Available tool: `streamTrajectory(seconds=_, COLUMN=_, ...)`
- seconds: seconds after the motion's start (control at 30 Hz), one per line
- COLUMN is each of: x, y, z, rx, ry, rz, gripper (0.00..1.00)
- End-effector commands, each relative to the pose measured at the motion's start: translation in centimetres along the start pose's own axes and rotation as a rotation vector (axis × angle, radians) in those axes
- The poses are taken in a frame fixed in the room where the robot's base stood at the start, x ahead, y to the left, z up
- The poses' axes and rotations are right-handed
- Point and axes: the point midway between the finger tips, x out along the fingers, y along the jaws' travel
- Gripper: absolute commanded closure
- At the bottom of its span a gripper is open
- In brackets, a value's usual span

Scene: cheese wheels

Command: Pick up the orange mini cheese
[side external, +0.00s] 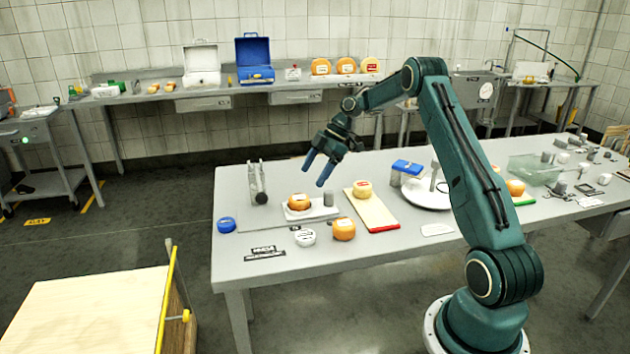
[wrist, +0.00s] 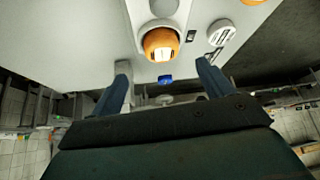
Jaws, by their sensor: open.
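An orange mini cheese (side external: 298,202) with a pale label sits on a small white scale (side external: 318,213) on the grey table. In the wrist view that cheese (wrist: 160,43) shows beyond and between the fingertips. Another orange cheese (side external: 344,229) sits on the table in front of the scale. A paler yellow-orange cheese (side external: 362,189) sits on a red-edged board, and one more orange cheese (side external: 515,187) is on a green board at the right. My gripper (side external: 313,177) is open with blue fingers pointing down, above the table and apart from the cheeses. It also shows in the wrist view (wrist: 163,66).
A grey cylinder (side external: 328,198) stands close beside the scale cheese. A white puck (side external: 305,237), a blue puck (side external: 227,225) and an upright metal tool (side external: 257,183) are nearby. A round white plate (side external: 428,194) lies to the right. The table's front left is mostly clear.

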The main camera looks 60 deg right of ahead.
Motion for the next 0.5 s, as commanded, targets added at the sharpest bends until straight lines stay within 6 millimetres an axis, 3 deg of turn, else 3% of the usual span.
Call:
streamTrajectory(seconds=0.2, x=2.4, y=0.0, z=0.0, rx=0.001, ry=0.001, rz=-0.001, gripper=0.2)
streamTrajectory(seconds=0.5, x=2.8, y=0.0, z=0.0, rx=0.001, ry=0.001, rz=0.0, gripper=0.2)
